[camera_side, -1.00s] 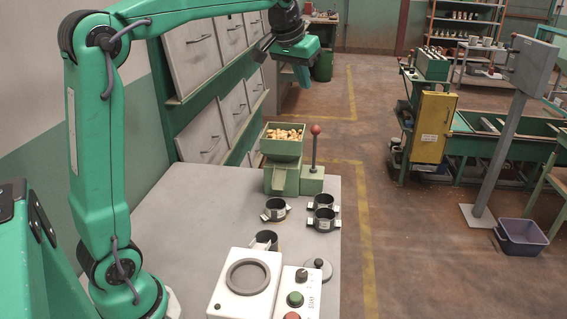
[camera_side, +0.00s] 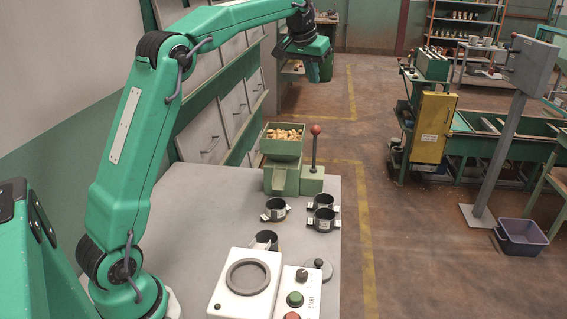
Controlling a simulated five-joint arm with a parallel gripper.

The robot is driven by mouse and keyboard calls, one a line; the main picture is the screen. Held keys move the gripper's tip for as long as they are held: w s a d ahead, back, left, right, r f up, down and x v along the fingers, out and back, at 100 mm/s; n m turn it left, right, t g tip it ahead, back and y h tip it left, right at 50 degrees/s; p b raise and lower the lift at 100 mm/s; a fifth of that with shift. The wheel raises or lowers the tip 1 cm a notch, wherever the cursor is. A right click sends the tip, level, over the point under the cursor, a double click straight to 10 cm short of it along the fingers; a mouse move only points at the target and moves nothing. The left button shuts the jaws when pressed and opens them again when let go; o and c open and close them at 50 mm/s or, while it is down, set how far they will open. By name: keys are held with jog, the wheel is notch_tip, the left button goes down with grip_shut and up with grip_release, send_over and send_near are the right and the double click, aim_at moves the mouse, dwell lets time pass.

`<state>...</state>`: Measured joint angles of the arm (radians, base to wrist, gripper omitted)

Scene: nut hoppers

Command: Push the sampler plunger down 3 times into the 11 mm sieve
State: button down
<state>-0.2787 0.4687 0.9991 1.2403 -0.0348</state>
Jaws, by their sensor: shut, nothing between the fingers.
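The sampler is a green block with a hopper (camera_side: 283,147) full of nuts at the far end of the grey table. Its plunger (camera_side: 315,146) is a thin upright rod with a red ball knob on the block's right side, and it stands raised. Several dark round sieves with pale tabs (camera_side: 274,209) (camera_side: 321,219) (camera_side: 265,241) stand on the table in front of it; their size labels are too small to read. My gripper (camera_side: 312,72) is shut and empty, pointing down, high above and beyond the plunger knob, touching nothing.
A white machine with a round ring (camera_side: 248,279) and a control box with coloured buttons (camera_side: 295,297) stand at the table's near end. A small round knobbed disc (camera_side: 317,268) lies beside them. The left part of the grey table (camera_side: 190,215) is clear.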

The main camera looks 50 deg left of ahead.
jog(key=shift+f, duration=0.1)
send_over(315, 127)
jog(key=w, duration=0.2)
jog(key=f, duration=0.9)
jog(key=shift+a+f, duration=0.15)
jog(key=shift+a, duration=0.25)
jog(key=shift+s+f, duration=0.25)
jog(key=shift+s+d+f, duration=0.15)
jog(key=shift+s+f, duration=0.1)
jog(key=shift+f, duration=0.45)
jog(key=shift+s+d+f, duration=0.1)
jog(key=shift+s+f, duration=0.15)
jog(key=shift+f, duration=0.45)
jog(key=shift+f, duration=2)
jog(key=shift+s+f, duration=0.15)
